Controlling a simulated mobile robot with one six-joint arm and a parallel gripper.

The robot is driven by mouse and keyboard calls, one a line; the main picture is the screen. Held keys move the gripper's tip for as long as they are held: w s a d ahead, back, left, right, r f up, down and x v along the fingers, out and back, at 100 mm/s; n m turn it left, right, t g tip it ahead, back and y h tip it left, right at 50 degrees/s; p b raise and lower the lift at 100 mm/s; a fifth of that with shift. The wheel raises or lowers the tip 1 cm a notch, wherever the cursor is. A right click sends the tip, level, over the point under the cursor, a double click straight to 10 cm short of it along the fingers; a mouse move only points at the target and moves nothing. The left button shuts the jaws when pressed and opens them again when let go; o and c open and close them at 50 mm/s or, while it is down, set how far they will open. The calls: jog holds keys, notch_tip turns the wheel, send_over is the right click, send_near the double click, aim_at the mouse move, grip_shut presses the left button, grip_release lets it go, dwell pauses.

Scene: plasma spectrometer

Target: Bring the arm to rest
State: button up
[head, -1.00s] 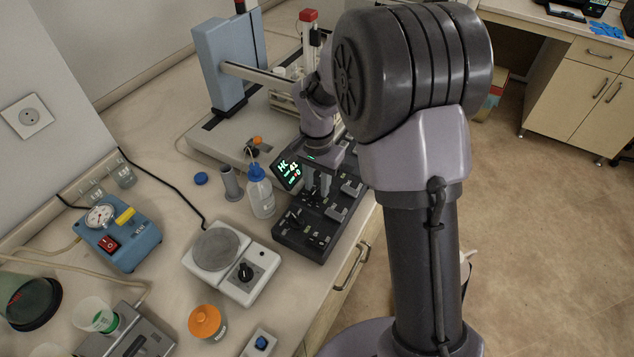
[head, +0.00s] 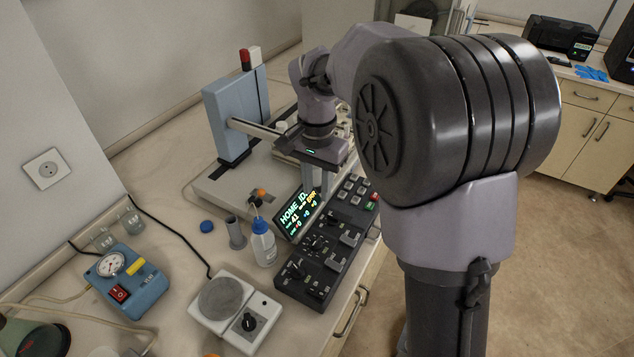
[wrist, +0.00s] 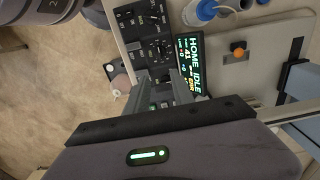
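My arm reaches over the bench, and my gripper (head: 318,192) hangs above the black control panel (head: 293,287), fingers pointing down. In the wrist view, my gripper (wrist: 162,88) shows two grey fingers with a gap between them and nothing held. The panel (wrist: 140,22) lies beyond the fingertips. I cannot tell the exact height of the fingertips over it. The panel's tilted screen (head: 299,212) is lit and partly hidden in the head view. In the wrist view, the screen (wrist: 189,58) reads HOME IDLE, with smaller readouts below.
A blue-capped wash bottle (head: 263,246) and a grey cylinder (head: 235,234) stand left of the panel. Behind is a blue column (head: 226,118) with a horizontal rail. A hotplate (head: 231,312) and blue pump (head: 127,280) are nearer. Open floor (head: 570,240) lies right.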

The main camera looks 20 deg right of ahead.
jog(key=s+a+n+t+y+b, duration=0.1)
jog(key=s+a+n+t+b, duration=0.1)
jog(key=s, duration=0.9)
jog(key=s+a+n+t+y+b, duration=0.1)
jog(key=s+b, duration=0.4)
jog(key=s, duration=0.7)
jog(key=a+n+t, duration=0.1)
jog(key=t, duration=0.1)
jog(key=shift+s+r+n+t, duration=0.2)
jog(key=shift+r+n+t, duration=0.1)
jog(key=shift+r+t, duration=0.1)
